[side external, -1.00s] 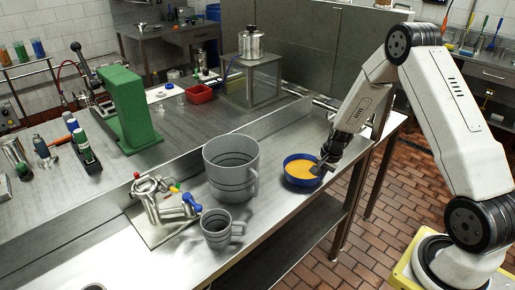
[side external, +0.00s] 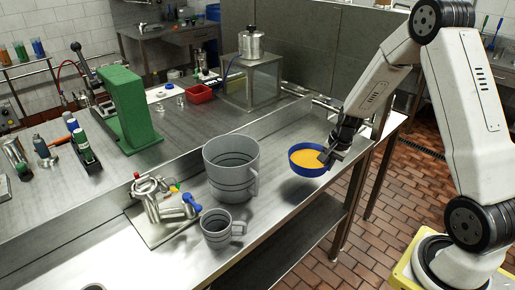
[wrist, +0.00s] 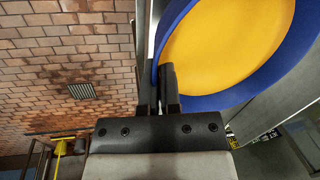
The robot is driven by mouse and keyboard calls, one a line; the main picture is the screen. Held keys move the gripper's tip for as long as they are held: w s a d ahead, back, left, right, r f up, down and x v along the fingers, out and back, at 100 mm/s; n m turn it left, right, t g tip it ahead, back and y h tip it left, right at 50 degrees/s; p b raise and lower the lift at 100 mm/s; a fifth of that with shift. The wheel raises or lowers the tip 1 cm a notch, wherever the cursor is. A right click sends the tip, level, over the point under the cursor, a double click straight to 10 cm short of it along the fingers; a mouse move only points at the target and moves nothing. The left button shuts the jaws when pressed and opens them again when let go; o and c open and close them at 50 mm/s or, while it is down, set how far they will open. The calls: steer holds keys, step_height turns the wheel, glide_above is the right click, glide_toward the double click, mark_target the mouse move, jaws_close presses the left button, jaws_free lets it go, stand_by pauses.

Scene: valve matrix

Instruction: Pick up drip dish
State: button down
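The drip dish (side external: 308,160) is a round blue dish with a yellow-orange inside, held above the steel bench's right part, with its shadow on the bench below it. My gripper (side external: 328,156) is at the dish's right rim in the side view. In the wrist view the dish (wrist: 228,45) fills the upper right, its blue wall by the fingers. My gripper (wrist: 160,88) has its two dark fingers close together there, shut on the dish's rim. The exact contact on the wall is partly hidden by the fingers.
A large grey measuring jug (side external: 231,168) and a smaller grey jug (side external: 216,229) stand left of the dish. A metal valve assembly (side external: 160,200) lies on a plate further left. A raised ledge (side external: 275,122) runs behind. The bench's front edge is close to the dish.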

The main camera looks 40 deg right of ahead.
steer(key=s+a+r, duration=0.4)
steer(key=s+r, duration=0.2)
steer(key=s, duration=0.4)
steer(key=shift+s+r, duration=0.25)
steer(key=shift+r, duration=0.1)
steer(key=shift+w, duration=0.15)
stand_by(0.3)
steer(key=w+r+n+y, duration=0.1)
steer(key=w+r+n, duration=0.15)
steer(key=w, duration=0.75)
steer(key=w+r+n, duration=0.1)
steer(key=w+n, duration=0.3)
steer(key=w, duration=0.6)
steer(key=w+a+r+n+g, duration=0.1)
steer(key=w+a+n, duration=0.2)
steer(key=w, duration=0.4)
steer(key=w+a+r+n, duration=0.2)
steer(key=w+a+n, duration=0.1)
steer(key=w, duration=0.3)
steer(key=shift+w+r+g+y, duration=0.15)
steer(key=shift+w+g+y, duration=0.15)
steer(key=shift+w+g, duration=0.1)
steer(key=shift+s+a+r, duration=0.1)
steer(key=shift+r, duration=0.2)
